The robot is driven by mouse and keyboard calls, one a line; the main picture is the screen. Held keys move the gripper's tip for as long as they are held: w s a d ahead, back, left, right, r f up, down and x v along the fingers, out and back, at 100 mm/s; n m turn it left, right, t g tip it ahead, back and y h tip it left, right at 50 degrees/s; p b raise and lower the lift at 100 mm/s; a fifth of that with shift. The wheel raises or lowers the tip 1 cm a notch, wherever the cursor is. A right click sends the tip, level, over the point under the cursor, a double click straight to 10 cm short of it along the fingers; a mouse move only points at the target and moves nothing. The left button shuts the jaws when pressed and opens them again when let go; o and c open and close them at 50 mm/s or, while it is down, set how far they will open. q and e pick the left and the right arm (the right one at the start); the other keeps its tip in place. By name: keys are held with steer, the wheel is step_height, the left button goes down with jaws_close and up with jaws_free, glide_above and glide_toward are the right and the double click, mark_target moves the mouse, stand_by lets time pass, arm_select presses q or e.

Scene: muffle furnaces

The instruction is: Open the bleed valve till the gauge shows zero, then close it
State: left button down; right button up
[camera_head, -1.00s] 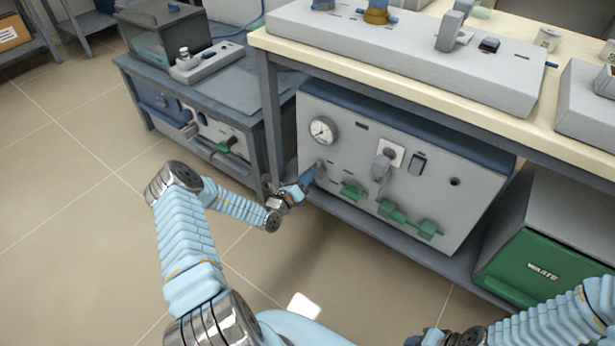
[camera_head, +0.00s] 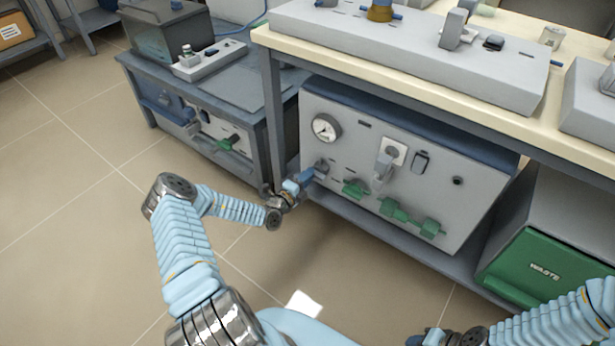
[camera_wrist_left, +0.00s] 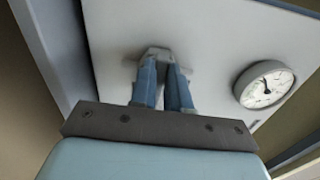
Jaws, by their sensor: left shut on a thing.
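The pressure gauge (camera_head: 325,127) is a round white dial on the upper left of the grey front panel (camera_head: 440,205) under the bench. It also shows in the left wrist view (camera_wrist_left: 265,84), with a dark needle; its figures are too small to read. The bleed valve (camera_head: 322,166) is a small grey handle below the gauge, and shows in the left wrist view (camera_wrist_left: 157,53). My left gripper (camera_head: 311,173) is shut on the bleed valve, its blue fingers (camera_wrist_left: 164,82) hiding part of it.
Green valve handles (camera_head: 393,209) line the panel's lower part. A grey knob (camera_head: 385,163) and a dark switch (camera_head: 421,162) sit right of the gauge. The bench top (camera_head: 400,62) overhangs the panel. The floor at left is clear.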

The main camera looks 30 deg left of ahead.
arm_select(q)
steer(key=shift+f+n, duration=0.15)
steer(key=shift+n, duration=0.25)
steer(key=c, duration=1.1)
jaws_free()
steer(key=shift+s, duration=0.15)
steer(key=s+a, duration=0.1)
steer(key=s, duration=1.2)
steer(key=shift+s, duration=0.3)
steer(key=shift+a, duration=0.1)
